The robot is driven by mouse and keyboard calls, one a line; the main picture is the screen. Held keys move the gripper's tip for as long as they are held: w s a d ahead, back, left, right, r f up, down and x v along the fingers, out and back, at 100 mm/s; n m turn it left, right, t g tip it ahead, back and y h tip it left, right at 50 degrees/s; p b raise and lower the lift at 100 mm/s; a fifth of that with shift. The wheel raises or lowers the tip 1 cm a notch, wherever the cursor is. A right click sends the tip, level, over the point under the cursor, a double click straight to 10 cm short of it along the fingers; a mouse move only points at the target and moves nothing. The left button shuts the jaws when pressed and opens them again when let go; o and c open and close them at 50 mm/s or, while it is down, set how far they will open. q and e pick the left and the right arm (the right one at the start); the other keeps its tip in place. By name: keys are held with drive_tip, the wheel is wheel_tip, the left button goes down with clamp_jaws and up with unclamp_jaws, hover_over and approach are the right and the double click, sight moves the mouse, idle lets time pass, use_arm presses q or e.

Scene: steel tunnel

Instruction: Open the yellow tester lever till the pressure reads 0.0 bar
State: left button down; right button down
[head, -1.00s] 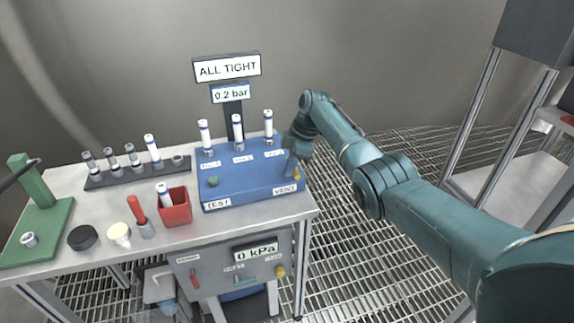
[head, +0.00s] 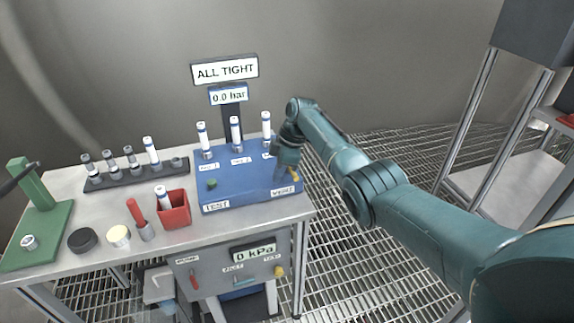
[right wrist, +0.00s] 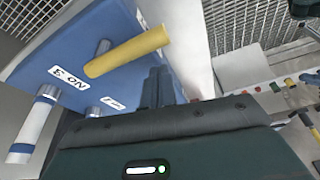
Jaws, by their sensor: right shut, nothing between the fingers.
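The blue tester (head: 240,188) stands on the bench with several white-capped tubes upright along its back. Its display (head: 229,96) reads 0.0 bar, and the sign above it reads ALL TIGHT. The yellow lever (head: 294,174) is at the tester's right end near the VENT label, partly hidden by my right gripper (head: 283,173). In the right wrist view the yellow lever (right wrist: 128,51) sticks out over the blue top. My right gripper (right wrist: 158,88) is shut and empty there, close beside the lever; whether they touch I cannot tell. My left gripper is out of view.
A black tube rack (head: 130,175), a red cup (head: 174,208) and a green stand (head: 38,225) share the bench (head: 110,205). A panel below reads 0 kPa (head: 254,251). A metal frame (head: 500,160) stands right; grating floor lies between.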

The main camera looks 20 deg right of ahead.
drive_tip(key=w+v, duration=0.1)
drive_tip(key=v, duration=0.8)
drive_tip(key=shift+a+r+b, duration=0.3)
drive_tip(key=shift+r, duration=0.1)
drive_tip(key=shift+s+f, duration=0.1)
drive_tip(key=shift+s, duration=0.05)
drive_tip(key=s+f, duration=0.2)
drive_tip(key=f, duration=0.1)
drive_tip(key=s+a+f+m+h, duration=0.1)
drive_tip(key=s+f, duration=0.1)
drive_tip(key=f, duration=0.1)
drive_tip(key=s+a+f+m, duration=0.1)
drive_tip(key=s+f, duration=0.1)
drive_tip(key=f, duration=0.2)
drive_tip(key=shift+f, duration=0.15)
drive_tip(key=s+a+f+m+t+h, duration=0.1)
drive_tip(key=s+a+f+m, duration=0.2)
drive_tip(key=s, duration=0.8)
drive_tip(key=s+a+f+m+h, duration=0.1)
drive_tip(key=s+f+m, duration=0.3)
drive_tip(key=s, duration=0.7)
drive_tip(key=s+r+m+t, duration=0.2)
drive_tip(key=s+r+m, duration=0.15)
drive_tip(key=s, duration=0.85)
drive_tip(key=w+a+f+n+t+y, duration=0.1)
drive_tip(key=w+a+f+t+y, duration=0.2)
drive_tip(key=w+a+f+t, duration=0.3)
drive_tip(key=shift+a+f, duration=0.3)
